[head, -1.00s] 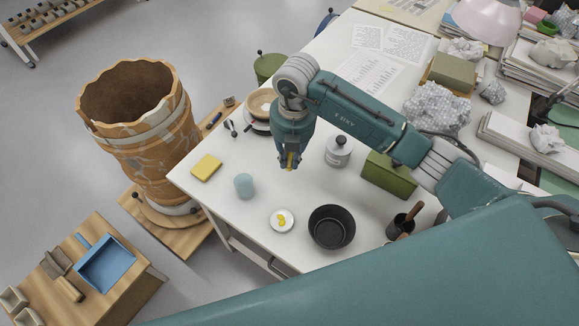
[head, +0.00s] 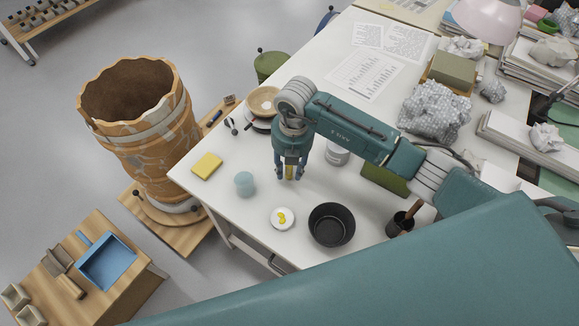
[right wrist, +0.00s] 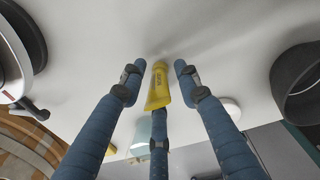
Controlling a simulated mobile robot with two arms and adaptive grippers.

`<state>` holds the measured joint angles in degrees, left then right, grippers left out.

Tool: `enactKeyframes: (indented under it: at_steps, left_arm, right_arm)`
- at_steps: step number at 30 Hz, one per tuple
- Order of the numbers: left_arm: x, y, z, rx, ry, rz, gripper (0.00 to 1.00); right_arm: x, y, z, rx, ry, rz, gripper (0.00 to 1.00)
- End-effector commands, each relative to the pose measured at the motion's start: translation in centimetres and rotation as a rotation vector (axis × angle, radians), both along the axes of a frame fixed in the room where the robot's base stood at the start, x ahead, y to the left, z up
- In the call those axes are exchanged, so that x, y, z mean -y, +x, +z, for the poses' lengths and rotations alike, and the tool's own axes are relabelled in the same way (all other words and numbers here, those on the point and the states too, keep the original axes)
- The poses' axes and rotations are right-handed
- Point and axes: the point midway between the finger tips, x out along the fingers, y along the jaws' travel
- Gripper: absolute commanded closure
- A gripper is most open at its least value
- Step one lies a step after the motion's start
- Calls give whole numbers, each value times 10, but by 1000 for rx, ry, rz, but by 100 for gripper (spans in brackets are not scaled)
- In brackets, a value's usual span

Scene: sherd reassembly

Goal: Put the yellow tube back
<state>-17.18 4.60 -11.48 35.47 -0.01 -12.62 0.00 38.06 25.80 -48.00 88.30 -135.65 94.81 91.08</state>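The yellow tube (head: 289,172) is between the spread fingers of my right gripper (head: 289,174), over the white table. In the right wrist view the tube (right wrist: 158,88) has its wide flat end towards the camera and its narrow end at or close to the table surface. The fingers of the right gripper (right wrist: 158,85) stand apart, with gaps beside the tube, so the gripper looks open around it. Whether the tube's lower end touches the table cannot be told for sure. My left gripper is not in view.
On the white table (head: 250,215) stand a light blue cup (head: 244,184), a yellow sponge (head: 207,166), a small white dish (head: 283,218), a black bowl (head: 331,225) and a partly hidden jar (head: 337,154). A large patched vessel (head: 150,130) stands left of the table.

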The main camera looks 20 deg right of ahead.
Motion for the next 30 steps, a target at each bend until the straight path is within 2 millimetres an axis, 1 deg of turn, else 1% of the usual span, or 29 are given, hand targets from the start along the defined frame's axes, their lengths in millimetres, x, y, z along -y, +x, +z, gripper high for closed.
enactKeyframes:
  at_steps: [7,9,11,14,21,24,27,30]
  left_arm:
    - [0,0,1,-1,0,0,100]
    - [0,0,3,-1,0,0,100]
    - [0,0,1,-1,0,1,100]
    - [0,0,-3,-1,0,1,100]
    - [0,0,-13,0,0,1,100]
    - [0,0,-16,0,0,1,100]
    - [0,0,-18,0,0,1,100]
    - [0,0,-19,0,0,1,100]
  right_arm:
    - [0,0,1,0,0,-1,66]
    - [0,0,5,0,0,-1,66]
    - [0,1,8,2,1,0,66]
    - [1,1,22,4,1,-1,66]
    - [3,-1,75,6,0,1,66]
    - [4,-2,94,5,0,0,66]
    - [5,-2,108,4,0,-1,66]
    - [5,-3,118,2,-1,-1,66]
